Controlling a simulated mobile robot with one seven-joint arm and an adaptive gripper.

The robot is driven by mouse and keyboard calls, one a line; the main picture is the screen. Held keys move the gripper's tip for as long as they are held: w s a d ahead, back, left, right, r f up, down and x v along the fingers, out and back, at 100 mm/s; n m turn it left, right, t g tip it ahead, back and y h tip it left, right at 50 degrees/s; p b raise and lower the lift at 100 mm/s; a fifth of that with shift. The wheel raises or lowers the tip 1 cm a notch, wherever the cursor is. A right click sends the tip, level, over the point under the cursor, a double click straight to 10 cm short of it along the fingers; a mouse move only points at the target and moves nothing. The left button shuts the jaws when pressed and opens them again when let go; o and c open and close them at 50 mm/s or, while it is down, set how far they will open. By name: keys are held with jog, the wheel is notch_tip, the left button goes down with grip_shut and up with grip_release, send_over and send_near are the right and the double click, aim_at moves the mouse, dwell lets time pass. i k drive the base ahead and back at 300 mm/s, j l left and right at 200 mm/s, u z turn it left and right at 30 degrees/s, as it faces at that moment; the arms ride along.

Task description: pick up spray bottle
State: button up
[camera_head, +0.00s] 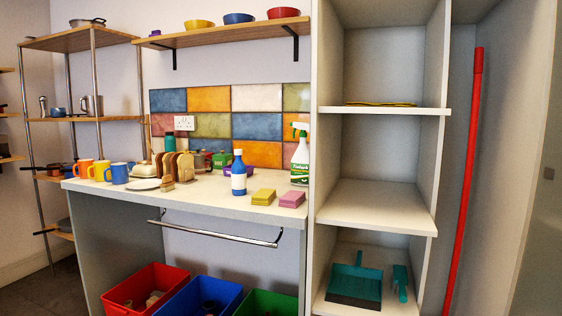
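The spray bottle (300,160) stands upright at the right end of the white counter (215,198), close to the side panel of the shelf unit. My gripper is not in view.
A yellow sponge (263,197) and a pink sponge (292,199) lie in front of the spray bottle. Mugs, a toast rack and a butter dish fill the counter's left. A rail (215,233) runs below its front edge, above colored bins. The middle shelf (378,205) is empty.

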aim_at(300, 160)
jog(key=i+j+z, duration=0.2)
jog(key=i, duration=0.15)
jog(key=z, duration=0.9)
jog(key=j+z, duration=0.95)
jog(key=j, duration=0.15)
jog(key=k+j+z, duration=0.1)
jog(key=j, duration=0.3)
jog(key=k+j+z, duration=0.1)
jog(key=j, duration=0.3)
jog(key=k+j, duration=0.15)
jog(key=j, duration=0.25)
jog(key=j+z, duration=0.1)
jog(key=j, duration=0.75)
jog(key=i+j, duration=0.25)
jog(key=j, duration=0.2)
jog(key=i+j, duration=0.2)
jog(key=j, duration=0.2)
